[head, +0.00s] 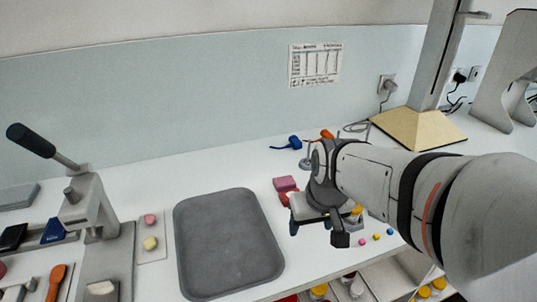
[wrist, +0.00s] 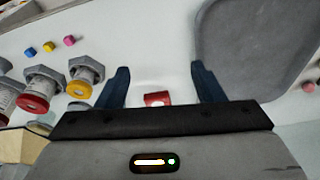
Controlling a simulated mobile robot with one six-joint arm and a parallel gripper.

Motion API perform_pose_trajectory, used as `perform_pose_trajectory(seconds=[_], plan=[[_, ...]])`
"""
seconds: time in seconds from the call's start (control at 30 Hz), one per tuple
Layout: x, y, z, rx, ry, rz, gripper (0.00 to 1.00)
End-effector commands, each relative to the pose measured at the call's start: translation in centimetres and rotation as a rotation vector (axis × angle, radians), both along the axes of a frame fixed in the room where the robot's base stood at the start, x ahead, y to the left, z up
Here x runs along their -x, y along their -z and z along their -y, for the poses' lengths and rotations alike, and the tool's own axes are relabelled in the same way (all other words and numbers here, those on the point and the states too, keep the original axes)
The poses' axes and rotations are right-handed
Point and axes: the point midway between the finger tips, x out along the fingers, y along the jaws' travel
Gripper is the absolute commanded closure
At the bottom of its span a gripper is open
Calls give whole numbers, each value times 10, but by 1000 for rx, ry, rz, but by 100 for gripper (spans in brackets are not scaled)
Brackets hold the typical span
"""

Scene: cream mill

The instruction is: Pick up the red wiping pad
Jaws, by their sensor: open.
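A red piece, apparently the red wiping pad (head: 288,199), lies on the white bench right of the grey tray, partly hidden by my gripper (head: 311,226). A pink block (head: 285,184) sits just behind it. In the wrist view a red piece with a pale patch on top (wrist: 157,99) shows between the bases of my dark blue fingers, its near side cut off by the gripper body. My gripper (wrist: 160,68) is open, with nothing held between its fingertips. I cannot tell how high the fingers are above the bench.
The grey tray (head: 225,240) lies left of my gripper. Small coloured cubes (head: 376,237) lie to the right. A blue tool (head: 292,142) lies behind. A lever press (head: 88,205) stands far left.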

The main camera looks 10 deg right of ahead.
Motion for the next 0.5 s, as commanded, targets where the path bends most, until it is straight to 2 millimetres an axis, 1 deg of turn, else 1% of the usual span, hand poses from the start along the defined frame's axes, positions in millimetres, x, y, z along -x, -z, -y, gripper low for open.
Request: perform_pose_trajectory(seconds=[0.03, 0.07, 0.1, 0.17, 0.2, 0.27, 0.3, 0.4, 0.5], plan=[[-23, -1, 0, -5, -16, 7, 34], [-37, -1, 0, -8, -25, 17, 32], [-55, 0, 0, -10, -41, 30, 28], [-81, 3, 0, -13, -61, 50, 24], [-97, 5, 1, -12, -74, 63, 20], [-118, 9, 2, -13, -89, 81, 15], [-131, 12, 2, -11, -100, 93, 15], [-154, 18, 4, -9, -115, 114, 15], [-166, 23, 5, -6, -124, 125, 15]])
